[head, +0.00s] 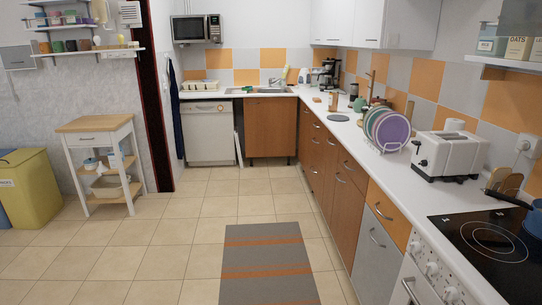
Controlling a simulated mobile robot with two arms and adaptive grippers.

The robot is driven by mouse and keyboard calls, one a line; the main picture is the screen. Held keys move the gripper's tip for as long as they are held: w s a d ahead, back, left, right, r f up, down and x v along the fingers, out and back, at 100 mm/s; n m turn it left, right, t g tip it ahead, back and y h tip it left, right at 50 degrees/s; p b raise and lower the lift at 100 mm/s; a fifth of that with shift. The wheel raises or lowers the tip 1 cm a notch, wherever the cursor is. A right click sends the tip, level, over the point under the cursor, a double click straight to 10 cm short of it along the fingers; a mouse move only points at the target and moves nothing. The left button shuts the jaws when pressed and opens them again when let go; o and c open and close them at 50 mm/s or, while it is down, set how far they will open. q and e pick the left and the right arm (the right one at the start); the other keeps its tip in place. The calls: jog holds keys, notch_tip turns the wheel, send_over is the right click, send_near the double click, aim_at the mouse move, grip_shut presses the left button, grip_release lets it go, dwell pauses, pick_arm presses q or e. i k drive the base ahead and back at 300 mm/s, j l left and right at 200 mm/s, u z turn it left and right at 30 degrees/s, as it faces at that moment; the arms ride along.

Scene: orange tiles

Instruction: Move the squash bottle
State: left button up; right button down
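I cannot pick out the squash bottle for certain. A small pale yellow bottle-like thing (285,72) stands at the back of the far counter, behind the sink (243,91). It is too small to tell what it is. A blurry group of small items stands beside it, left of the black coffee maker (329,72). Neither of my grippers shows in the head view.
A long white counter (344,125) runs along the right, with a plate rack (392,129), a white toaster (449,155) and a black hob (492,238). A wooden trolley (96,126) and yellow bin (30,190) stand left. The tiled floor between is open, with a striped mat (267,258).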

aim_at(334, 87)
jog(key=i, duration=2.7)
jog(key=i+z, duration=0.1)
jog(key=i, duration=0.65)
jog(key=i+j, duration=0.1)
jog(key=i, duration=0.65)
jog(key=i+z, duration=0.15)
jog(key=i, duration=0.6)
